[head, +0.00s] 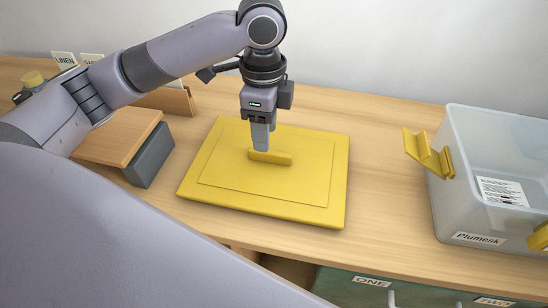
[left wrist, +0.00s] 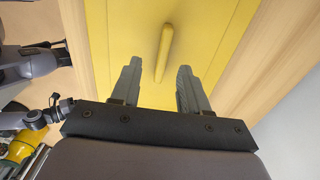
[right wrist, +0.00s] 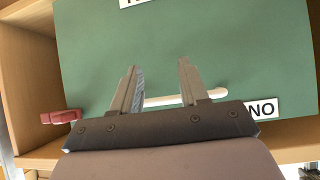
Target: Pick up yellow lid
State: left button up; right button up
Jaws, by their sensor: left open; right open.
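The yellow lid (head: 311,203) lies flat on the wooden counter, with a raised bar handle (head: 270,158) at its middle. My left gripper (head: 260,148) points down over the lid, right at the handle in the head view. In the left wrist view the lid (left wrist: 110,30) fills the middle, and the handle (left wrist: 164,50) runs between the lines of the two open fingers (left wrist: 157,82). The fingers are open and hold nothing. My right gripper (right wrist: 157,82) is open and empty in the right wrist view, in front of a green drawer front (right wrist: 220,40) with a pale handle (right wrist: 185,98).
A clear bin (head: 455,185) labelled Plumesk with yellow latches (head: 430,155) stands on the counter at right. A wood-topped grey box (head: 150,155) sits left of the lid. The counter (head: 385,190) between lid and bin is clear. A red object (right wrist: 61,117) shows beside the drawer.

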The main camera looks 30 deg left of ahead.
aim_at(270, 152)
pick_arm(q)
jog(key=f, duration=0.5)
jog(key=shift+w+d+f, duration=0.25)
jog(key=shift+w+f, duration=0.05)
grip_shut()
